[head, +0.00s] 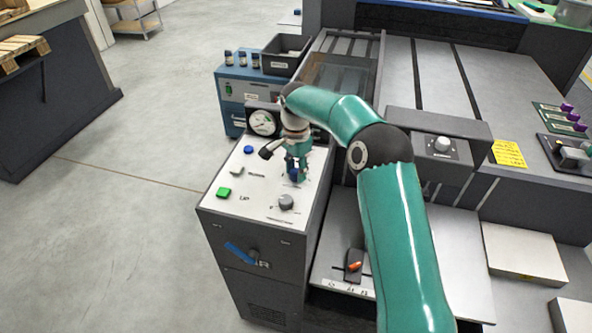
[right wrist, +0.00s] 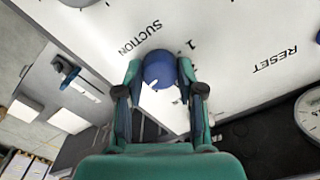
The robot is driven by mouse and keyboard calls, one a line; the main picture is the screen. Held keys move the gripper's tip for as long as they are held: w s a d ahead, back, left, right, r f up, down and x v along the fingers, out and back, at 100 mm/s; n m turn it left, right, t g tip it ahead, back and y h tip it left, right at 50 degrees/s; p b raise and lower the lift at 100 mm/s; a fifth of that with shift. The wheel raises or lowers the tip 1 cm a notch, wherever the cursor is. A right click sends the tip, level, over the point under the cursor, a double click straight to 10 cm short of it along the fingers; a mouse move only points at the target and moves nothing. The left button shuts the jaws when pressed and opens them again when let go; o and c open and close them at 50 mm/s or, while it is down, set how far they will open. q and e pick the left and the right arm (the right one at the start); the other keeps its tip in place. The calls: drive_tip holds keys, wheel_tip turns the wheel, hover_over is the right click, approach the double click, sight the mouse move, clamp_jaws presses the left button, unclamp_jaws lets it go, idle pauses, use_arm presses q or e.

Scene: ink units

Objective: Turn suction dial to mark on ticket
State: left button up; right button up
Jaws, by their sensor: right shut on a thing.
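The blue suction dial (right wrist: 158,68) is on the white panel top (head: 262,165), beside the printed word SUCTION and a "1" mark in the right wrist view. A small white mark shows on its lower side. My right gripper (head: 296,168) points down at the panel. In the right wrist view its fingers (right wrist: 160,76) are shut on the dial from both sides. In the head view the dial (head: 295,176) is partly hidden by the fingers. A yellow ticket (head: 509,153) lies far right on the press; its writing is too small to read. My left gripper is out of view.
A grey knob (head: 286,202), a green button (head: 223,193) and a blue button (head: 248,149) share the panel. A round gauge (head: 263,122) stands behind it. Another knob (head: 442,144) is on the press, right of my arm. Open floor lies left of the cabinet.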

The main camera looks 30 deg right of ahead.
sight(296, 171)
drive_tip(key=shift+w+d+r+m, duration=0.1)
drive_tip(key=shift+r+m, duration=0.05)
drive_tip(key=shift+m, duration=0.95)
drive_tip(key=o, duration=1)
drive_tip(key=shift+o, duration=0.7)
wheel_tip(296, 171, up, 12)
drive_tip(key=shift+f, duration=0.2)
